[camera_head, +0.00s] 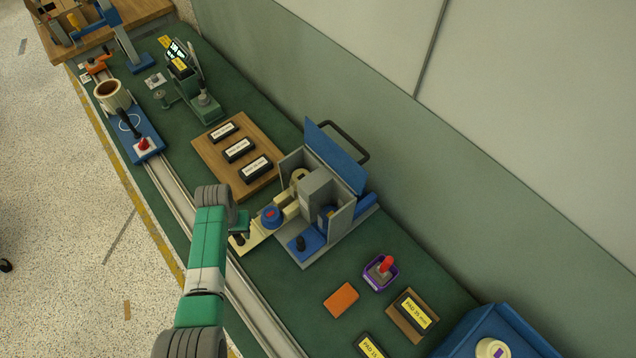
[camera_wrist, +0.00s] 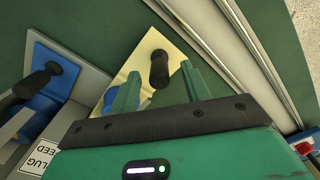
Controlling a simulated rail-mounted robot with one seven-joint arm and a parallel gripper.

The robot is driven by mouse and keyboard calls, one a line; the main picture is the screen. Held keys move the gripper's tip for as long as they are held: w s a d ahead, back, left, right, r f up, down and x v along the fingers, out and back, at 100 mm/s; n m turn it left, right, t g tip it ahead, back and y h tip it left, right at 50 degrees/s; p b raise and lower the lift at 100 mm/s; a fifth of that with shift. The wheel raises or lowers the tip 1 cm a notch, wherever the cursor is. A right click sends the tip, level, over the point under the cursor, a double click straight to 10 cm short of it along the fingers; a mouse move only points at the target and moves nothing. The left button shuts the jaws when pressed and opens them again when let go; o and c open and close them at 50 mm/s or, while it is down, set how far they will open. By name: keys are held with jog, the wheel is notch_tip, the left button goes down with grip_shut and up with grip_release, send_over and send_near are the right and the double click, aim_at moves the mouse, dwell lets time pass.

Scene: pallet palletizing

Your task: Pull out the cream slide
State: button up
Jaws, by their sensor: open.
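The cream slide (camera_head: 254,237) is a flat plate sticking out of the left side of a grey box machine (camera_head: 318,190). A dark knob (camera_head: 239,240) stands on its outer end. In the wrist view the slide (camera_wrist: 128,72) lies beyond my fingers, and its black knob (camera_wrist: 159,70) stands between the lines of the two fingers, near their tips. My gripper (camera_wrist: 158,85) is open and empty. In the head view my gripper (camera_head: 240,224) is over the slide's outer end, partly covering it. I cannot tell whether a finger touches the knob.
The machine has a raised blue lid (camera_head: 336,155) and a blue block with a black knob (camera_head: 305,246). A wooden board with black pads (camera_head: 205,152) lies behind, an orange block (camera_head: 341,300) and purple holder (camera_head: 380,273) in front. A metal rail (camera_head: 255,307) runs along the bench edge.

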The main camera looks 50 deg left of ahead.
jog(key=shift+r+p, duration=3.3)
jog(key=shift+r, duration=0.25)
jog(key=shift+f, duration=0.1)
